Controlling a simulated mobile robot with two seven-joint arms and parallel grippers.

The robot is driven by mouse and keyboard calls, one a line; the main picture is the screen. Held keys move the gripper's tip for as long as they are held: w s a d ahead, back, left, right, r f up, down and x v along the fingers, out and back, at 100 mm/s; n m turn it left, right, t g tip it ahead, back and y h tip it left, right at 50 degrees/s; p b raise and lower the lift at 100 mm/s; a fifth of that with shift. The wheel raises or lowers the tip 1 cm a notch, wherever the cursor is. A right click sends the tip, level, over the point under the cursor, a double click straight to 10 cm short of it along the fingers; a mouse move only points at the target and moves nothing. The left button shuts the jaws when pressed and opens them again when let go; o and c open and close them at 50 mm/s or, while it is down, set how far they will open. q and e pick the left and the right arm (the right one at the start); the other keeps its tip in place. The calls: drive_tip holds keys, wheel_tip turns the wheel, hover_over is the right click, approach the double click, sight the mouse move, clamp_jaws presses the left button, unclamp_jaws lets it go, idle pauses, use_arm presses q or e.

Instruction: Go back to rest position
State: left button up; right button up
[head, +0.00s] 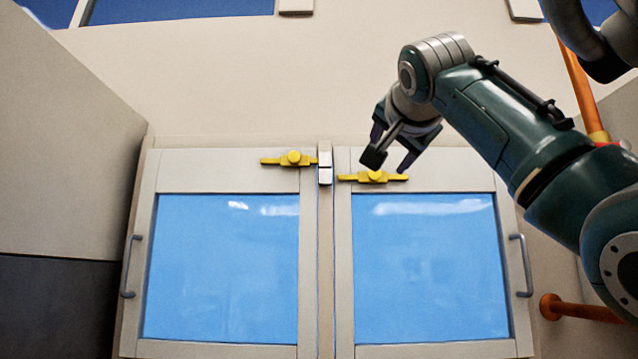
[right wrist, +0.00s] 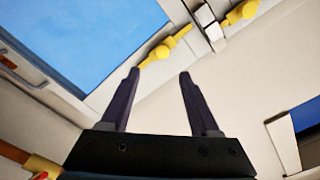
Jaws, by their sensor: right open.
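My right gripper (head: 390,160) is open and empty at the upper part of the double doors, close to the right yellow latch (head: 375,177). In the right wrist view the two dark fingers of the right gripper (right wrist: 160,90) are spread apart, with the right yellow latch (right wrist: 163,50) beyond the left finger. I cannot tell whether the gripper touches the latch. The left yellow latch (head: 293,159) also shows in the right wrist view (right wrist: 243,11). My left gripper is not in view.
The left door (head: 228,185) and right door (head: 420,183) have blue panes and appear shut. Grey handles (head: 130,266) (head: 521,265) sit at their outer edges. An orange pipe (head: 580,85) runs at the upper right, another (head: 590,314) at the lower right. A beige wall (head: 60,150) stands at left.

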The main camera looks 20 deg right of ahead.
drive_tip(key=shift+s, duration=0.1)
idle(0.4)
drive_tip(key=s+a+f+n+g+y, duration=0.1)
drive_tip(key=s+f+n+g, duration=0.15)
drive_tip(key=f, duration=0.85)
drive_tip(key=s+a+f+n+g+y, duration=0.1)
drive_tip(key=s+a+f+n+g, duration=0.15)
drive_tip(key=f, duration=0.85)
drive_tip(key=s+a+f+n+g+y, duration=0.1)
drive_tip(key=s+f+n, duration=0.15)
drive_tip(key=f, duration=0.95)
drive_tip(key=s+a+f+n+g+y, duration=0.1)
drive_tip(key=s+f+n+g, duration=0.25)
drive_tip(key=s+f, duration=1)
drive_tip(key=s+f+n+g+y, duration=0.1)
drive_tip(key=s+f+n+g, duration=0.2)
drive_tip(key=s, duration=1.5)
drive_tip(key=shift+a+f+g, duration=0.35)
drive_tip(key=shift+f+g, duration=0.05)
drive_tip(key=shift+g, duration=0.25)
